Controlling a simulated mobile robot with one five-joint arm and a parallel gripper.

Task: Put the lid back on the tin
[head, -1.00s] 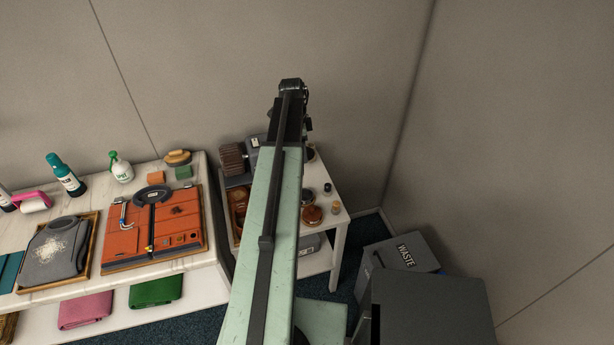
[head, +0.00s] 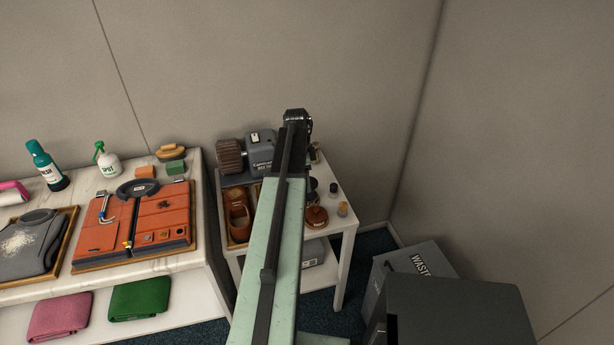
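My arm reaches out over a small white side table (head: 345,225). The dark end of my arm (head: 298,122) is above the table's far part, in front of the wall; my gripper's fingers are hidden, so I cannot see whether they hold anything. A dark round thing (head: 311,185), partly covered by my arm, may be the tin. A reddish-brown round thing (head: 316,216) lies near the table's front right. I cannot clearly make out which piece is the lid. Something small and brownish (head: 317,153) shows just right of my arm at the back.
A small dark jar (head: 333,187) and a small tan jar (head: 342,208) stand at the table's right. A grey waste bin (head: 412,264) stands right.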

